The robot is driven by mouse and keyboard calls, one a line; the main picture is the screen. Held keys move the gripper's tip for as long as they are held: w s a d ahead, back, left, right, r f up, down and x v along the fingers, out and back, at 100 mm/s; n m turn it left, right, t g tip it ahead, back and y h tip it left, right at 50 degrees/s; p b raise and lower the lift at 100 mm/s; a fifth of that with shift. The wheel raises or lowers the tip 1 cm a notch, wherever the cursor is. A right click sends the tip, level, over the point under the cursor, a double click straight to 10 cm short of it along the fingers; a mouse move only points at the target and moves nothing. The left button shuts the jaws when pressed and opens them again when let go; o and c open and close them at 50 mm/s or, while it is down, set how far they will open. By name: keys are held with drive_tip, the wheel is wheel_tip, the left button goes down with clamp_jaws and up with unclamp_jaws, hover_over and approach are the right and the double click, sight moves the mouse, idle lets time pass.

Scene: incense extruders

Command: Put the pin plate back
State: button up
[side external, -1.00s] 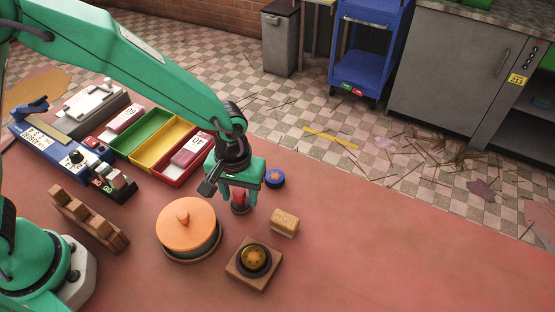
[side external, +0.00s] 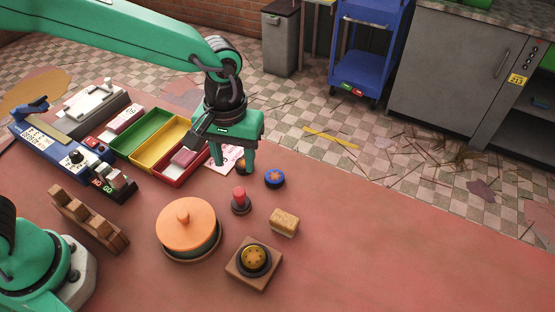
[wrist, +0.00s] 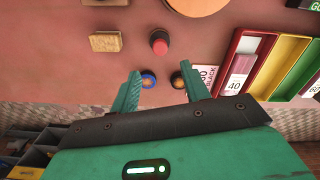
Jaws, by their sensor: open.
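I cannot tell for sure which piece is the pin plate. A small dark disc with an orange-brown face (side external: 242,168) lies on the table close to my gripper (side external: 234,168); it also shows in the wrist view (wrist: 178,80). A blue-rimmed disc with an orange star (side external: 274,178) lies to its right. A red-knobbed piece with a dark base (side external: 240,200) stands upright, nearer the camera. A wooden block (side external: 238,276) holds a black ring with a golden dotted face (side external: 254,257). My gripper is open, with nothing held between its fingers in the wrist view (wrist: 160,72).
An orange-lidded pot (side external: 187,228), a tan sponge-like block (side external: 284,222) and a notched wooden rack (side external: 88,218) stand on the table. Red, yellow and green trays (side external: 160,140) lie behind, left of my gripper. The red tabletop at right (side external: 400,260) is clear.

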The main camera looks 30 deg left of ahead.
drive_tip(key=shift+r, duration=0.9)
drive_tip(key=s+a+r+m+t, duration=0.1)
drive_tip(key=s+a+r, duration=0.1)
drive_tip(key=a+r, duration=0.3)
drive_tip(key=s+a+r+t, duration=0.1)
drive_tip(key=a+r, duration=0.1)
drive_tip(key=a, duration=0.5)
drive_tip(key=s+a+r+m+t, duration=0.2)
drive_tip(key=s+a+t, duration=0.1)
drive_tip(key=s+a, duration=0.6)
drive_tip(key=shift+a+t, duration=0.3)
drive_tip(key=shift+a, duration=0.45)
